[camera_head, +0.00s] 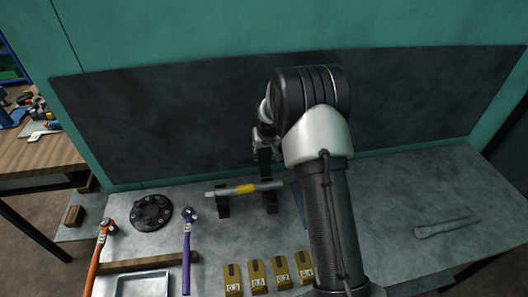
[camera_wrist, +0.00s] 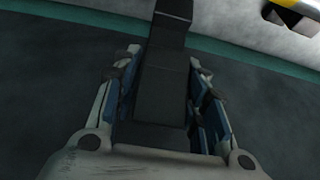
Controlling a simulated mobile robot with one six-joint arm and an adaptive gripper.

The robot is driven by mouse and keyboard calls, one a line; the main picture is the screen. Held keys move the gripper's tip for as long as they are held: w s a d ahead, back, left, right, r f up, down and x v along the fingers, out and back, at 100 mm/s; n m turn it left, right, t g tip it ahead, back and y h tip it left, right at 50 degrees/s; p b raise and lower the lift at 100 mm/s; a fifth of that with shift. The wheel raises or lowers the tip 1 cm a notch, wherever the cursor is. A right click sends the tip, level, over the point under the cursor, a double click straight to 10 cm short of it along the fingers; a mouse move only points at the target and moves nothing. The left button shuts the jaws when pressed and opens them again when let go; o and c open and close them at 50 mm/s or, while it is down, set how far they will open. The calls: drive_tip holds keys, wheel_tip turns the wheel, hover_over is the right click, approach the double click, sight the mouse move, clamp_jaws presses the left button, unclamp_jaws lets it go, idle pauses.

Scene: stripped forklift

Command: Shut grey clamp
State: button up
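My gripper (camera_wrist: 165,62) points down at the back of the bench in the wrist view, with one blue-padded finger on each side of a dark grey upright piece (camera_wrist: 163,75). This piece looks like the arm of the clamp. The fingers lie close along its sides; I cannot tell whether they press on it. In the head view the dark upright (camera_head: 265,165) stands below my gripper, near the right end of a grey rod with a yellow band (camera_head: 244,188). The rod lies across two dark supports. My arm hides what is to the right.
Hammers with orange (camera_head: 96,262) and purple (camera_head: 187,250) handles, a black flange (camera_head: 151,212), a metal tray (camera_head: 142,285) and several numbered yellow blocks (camera_head: 257,277) lie on the bench. A grey tool (camera_head: 447,228) lies at right with free room around it. A dark panel (camera_head: 180,120) stands behind.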

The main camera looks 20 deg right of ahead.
drive_tip(key=shift+s, duration=0.1)
drive_tip(key=shift+s+a+f+b, duration=0.2)
drive_tip(key=shift+s+a+b, duration=0.1)
drive_tip(key=shift+s, duration=0.9)
drive_tip(key=shift+s+a+f+b, duration=0.2)
drive_tip(key=shift+s+b, duration=0.1)
drive_tip(key=shift+s, duration=0.85)
drive_tip(key=shift+s+a+f+b, duration=0.2)
drive_tip(key=shift+s+a+b, duration=0.1)
drive_tip(key=shift+s, duration=0.9)
drive_tip(key=shift+o, duration=0.2)
drive_tip(key=o, duration=0.5)
drive_tip(key=shift+r, duration=0.1)
drive_tip(key=v, duration=1.2)
drive_tip(key=shift+d, duration=0.1)
